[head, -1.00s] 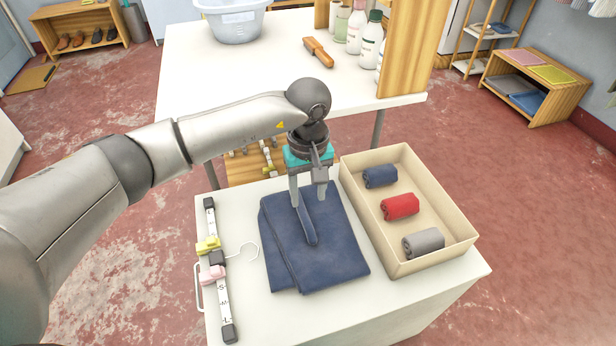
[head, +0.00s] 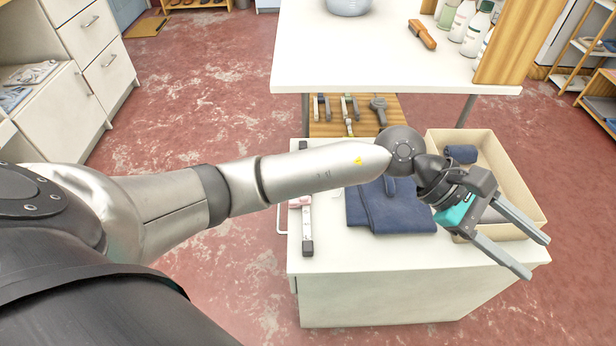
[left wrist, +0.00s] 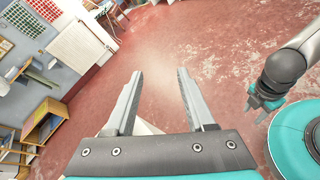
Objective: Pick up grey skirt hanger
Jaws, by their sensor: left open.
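My left gripper (head: 537,258) is open and empty, out past the front right corner of the white cabinet top. In the left wrist view its two fingers (left wrist: 160,73) stand apart with only floor between them. A white bar with dark ends and a pink clip (head: 306,225) lies at the cabinet top's left, partly hidden by my left arm. My right gripper (left wrist: 264,103) shows small in the left wrist view.
A folded navy cloth (head: 405,215) lies on the white cabinet top (head: 350,255). A beige box (head: 522,185) with a rolled navy cloth (head: 460,153) stands to its right. Red floor at left is clear.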

